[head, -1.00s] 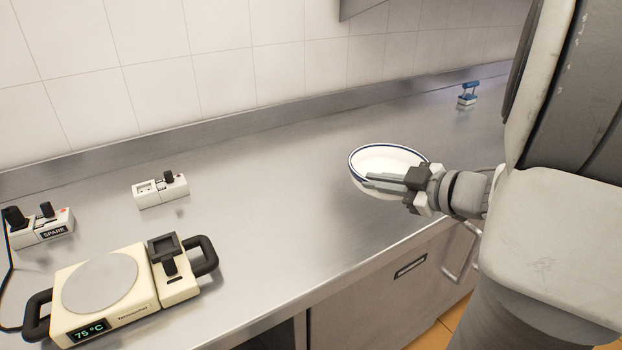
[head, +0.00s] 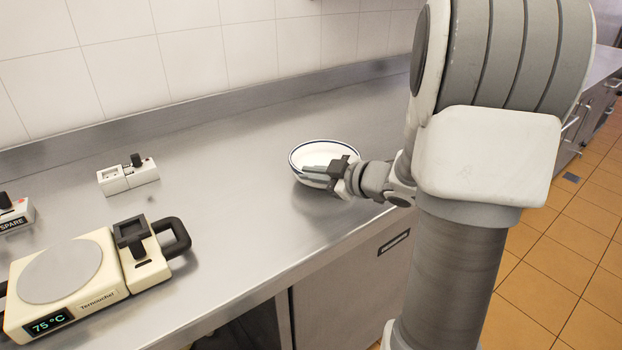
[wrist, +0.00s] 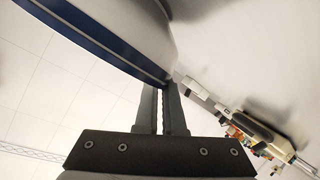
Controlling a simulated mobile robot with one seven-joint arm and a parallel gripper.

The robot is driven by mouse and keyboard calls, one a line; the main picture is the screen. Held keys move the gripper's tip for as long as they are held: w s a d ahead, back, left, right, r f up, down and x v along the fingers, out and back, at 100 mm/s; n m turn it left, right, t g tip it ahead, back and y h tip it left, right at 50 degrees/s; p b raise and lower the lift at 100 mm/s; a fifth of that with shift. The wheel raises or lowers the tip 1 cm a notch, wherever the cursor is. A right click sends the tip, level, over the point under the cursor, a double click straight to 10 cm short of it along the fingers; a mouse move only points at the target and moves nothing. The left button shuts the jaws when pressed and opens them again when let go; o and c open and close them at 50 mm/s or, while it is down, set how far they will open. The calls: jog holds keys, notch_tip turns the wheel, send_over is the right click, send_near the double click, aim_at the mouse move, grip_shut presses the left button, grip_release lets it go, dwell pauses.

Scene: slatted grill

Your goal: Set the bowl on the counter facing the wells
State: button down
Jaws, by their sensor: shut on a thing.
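The white bowl with a dark blue rim (head: 323,149) is over the steel counter (head: 225,205), towards its front edge on the right. Its opening faces mostly up, with the inside showing. My gripper (head: 314,173) is at the bowl's near right side, its fingers shut on the rim. In the wrist view the fingers (wrist: 164,108) are close together at the bowl's blue rim band (wrist: 110,45). I cannot tell whether the bowl touches the counter or hangs just above it. No wells can be made out.
A cream hot plate (head: 62,270) reading 75 °C stands front left. A small white device (head: 128,175) is behind it, and a SPARE unit (head: 14,214) is at the left edge. The tiled wall bounds the back. Counter between device and bowl is clear.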

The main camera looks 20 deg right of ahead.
jog(key=shift+f, duration=0.15)
jog(key=c, duration=1)
grip_release()
jog(key=shift+r, duration=0.25)
jog(key=p+v, duration=0.3)
jog(key=v, duration=0.9)
jog(key=shift+f, duration=0.15)
